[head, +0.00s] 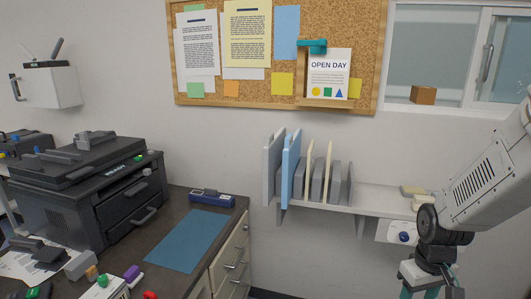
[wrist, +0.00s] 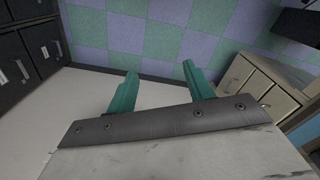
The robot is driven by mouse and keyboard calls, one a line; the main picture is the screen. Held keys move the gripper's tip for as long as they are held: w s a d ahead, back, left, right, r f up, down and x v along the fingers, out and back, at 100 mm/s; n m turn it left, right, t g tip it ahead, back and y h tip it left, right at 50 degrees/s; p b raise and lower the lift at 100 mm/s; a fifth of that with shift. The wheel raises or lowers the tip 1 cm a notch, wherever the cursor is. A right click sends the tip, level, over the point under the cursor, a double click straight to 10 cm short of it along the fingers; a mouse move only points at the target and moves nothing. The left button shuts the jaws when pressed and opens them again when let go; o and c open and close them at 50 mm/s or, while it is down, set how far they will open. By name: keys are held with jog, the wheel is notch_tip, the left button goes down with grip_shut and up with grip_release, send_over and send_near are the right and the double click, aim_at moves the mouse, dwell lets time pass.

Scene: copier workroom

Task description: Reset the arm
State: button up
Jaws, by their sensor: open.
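My arm comes in from the right edge in the head view and bends down at a dark joint. My gripper (head: 432,293) hangs at the bottom right of that view, its teal fingers partly cut off by the frame edge. In the wrist view my gripper (wrist: 159,70) shows both teal fingers spread apart, with nothing between them. It is open and empty.
A shelf (head: 375,198) with upright folders (head: 290,170) is on the wall left of my arm. A dark counter (head: 190,255) with a printer (head: 90,185) and blue mat (head: 187,241) stands left. The wrist view shows checkered flooring (wrist: 160,40) and drawer cabinets (wrist: 240,80) either side.

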jog(key=s+a+r+m, duration=0.1)
jog(key=s+a+r, duration=0.3)
jog(key=s+r, duration=0.4)
jog(key=s+a+r+t, duration=0.1)
jog(key=s+a+r, duration=0.2)
jog(key=s+r, duration=0.5)
notch_tip(320, 180, up, 4)
jog(key=shift+s+a+f+m, duration=0.2)
jog(key=shift+s+a+m, duration=0.15)
jog(key=shift+m, duration=0.05)
